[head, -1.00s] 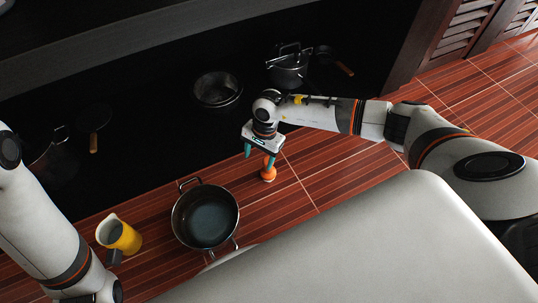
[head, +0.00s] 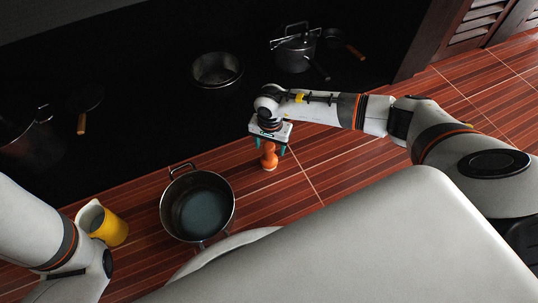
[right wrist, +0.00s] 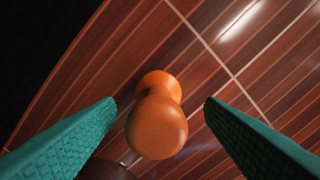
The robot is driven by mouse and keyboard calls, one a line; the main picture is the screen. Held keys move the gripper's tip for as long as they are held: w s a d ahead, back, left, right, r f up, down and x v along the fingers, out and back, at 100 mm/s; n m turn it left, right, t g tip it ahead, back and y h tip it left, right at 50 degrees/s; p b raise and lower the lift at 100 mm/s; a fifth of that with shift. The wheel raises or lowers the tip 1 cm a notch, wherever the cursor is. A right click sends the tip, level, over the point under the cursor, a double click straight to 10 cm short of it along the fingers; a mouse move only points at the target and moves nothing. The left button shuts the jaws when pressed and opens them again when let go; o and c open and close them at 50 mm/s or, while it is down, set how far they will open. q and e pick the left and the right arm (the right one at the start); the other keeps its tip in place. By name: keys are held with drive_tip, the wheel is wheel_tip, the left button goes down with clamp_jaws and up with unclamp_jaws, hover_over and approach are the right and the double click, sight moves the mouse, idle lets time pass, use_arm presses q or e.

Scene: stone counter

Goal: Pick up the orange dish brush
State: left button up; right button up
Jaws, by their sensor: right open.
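The orange dish brush (head: 269,157) stands upright on the red-brown tiled counter (head: 330,178), right of the large pot. My right gripper (head: 270,146) is above it, pointing down, with its teal fingers on either side of the brush's upper part. In the right wrist view the brush (right wrist: 157,125) lies between the two open fingers (right wrist: 159,106), with a gap on both sides. The fingers do not touch it. Of my left arm, only links show at the left edge of the head view; its gripper is out of view.
A large steel pot (head: 198,207) stands close left of the brush. A yellow-and-white pitcher (head: 104,224) stands further left. Several pots and pans, including a steel bowl-like pot (head: 217,70) and a lidded pot (head: 295,48), sit on the black surface behind. The tiles right of the brush are clear.

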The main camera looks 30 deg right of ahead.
sight(269, 160)
drive_tip(key=f+b, duration=0.1)
drive_tip(key=f, duration=0.1)
drive_tip(key=f+b, duration=0.2)
drive_tip(key=shift+a+f+b, duration=0.2)
drive_tip(key=shift+f+b, duration=0.1)
drive_tip(key=shift+r, duration=0.1)
drive_tip(key=shift+s, duration=0.1)
drive_tip(key=c, duration=1.1)
